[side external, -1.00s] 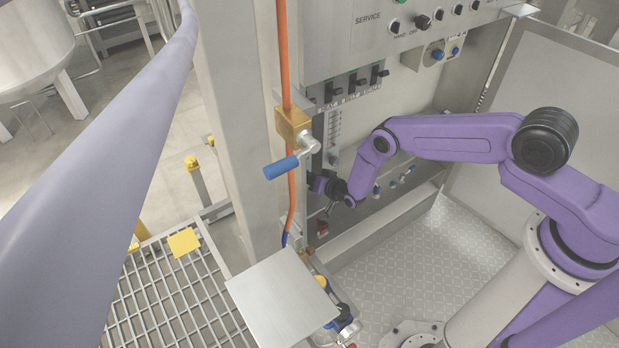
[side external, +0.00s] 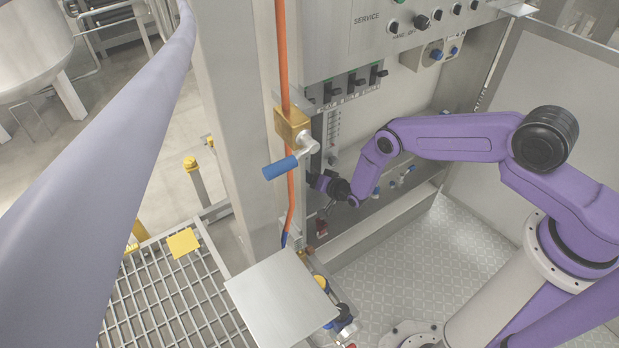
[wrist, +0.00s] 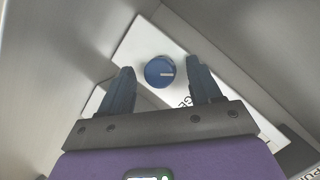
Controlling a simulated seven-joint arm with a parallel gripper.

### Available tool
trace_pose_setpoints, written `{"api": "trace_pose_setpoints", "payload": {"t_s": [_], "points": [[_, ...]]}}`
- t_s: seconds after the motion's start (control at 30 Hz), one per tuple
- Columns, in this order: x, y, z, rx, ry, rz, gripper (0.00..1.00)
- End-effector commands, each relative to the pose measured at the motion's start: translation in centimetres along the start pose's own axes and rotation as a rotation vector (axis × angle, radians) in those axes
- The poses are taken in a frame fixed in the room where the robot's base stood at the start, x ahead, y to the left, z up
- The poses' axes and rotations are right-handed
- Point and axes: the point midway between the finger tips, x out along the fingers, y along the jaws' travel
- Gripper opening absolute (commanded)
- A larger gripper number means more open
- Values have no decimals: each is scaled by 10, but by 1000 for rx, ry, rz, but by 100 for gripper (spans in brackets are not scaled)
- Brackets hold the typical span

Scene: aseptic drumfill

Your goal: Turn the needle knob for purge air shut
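In the wrist view a round blue knob (wrist: 158,74) with a white pointer line sits on a pale label plate (wrist: 135,48). The line points to the right in that view. My gripper (wrist: 160,65) is open, with one dark finger to each side of the knob and a visible gap on both sides. The fingers do not appear to touch it, and how far they are above it is hard to tell.
A brass valve (side external: 291,124) with a blue lever handle (side external: 280,168) stands in front of the panel. Black switches (side external: 356,80) and other blue knobs (side external: 410,170) are on the panel. In the wrist view, metal walls flank the plate closely.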

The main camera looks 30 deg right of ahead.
Motion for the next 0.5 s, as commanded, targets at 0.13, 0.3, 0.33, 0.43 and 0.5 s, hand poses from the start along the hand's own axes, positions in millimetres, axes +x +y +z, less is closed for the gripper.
{"api": "trace_pose_setpoints", "payload": {"t_s": [0.13,0.3,0.33,0.43,0.5], "points": [[0,0,0,-1,0,-1,63],[-1,0,0,-1,0,-2,63],[-1,-1,0,-1,1,-2,63],[-5,0,0,-1,0,-1,63],[-10,0,0,-1,-1,0,63]]}}
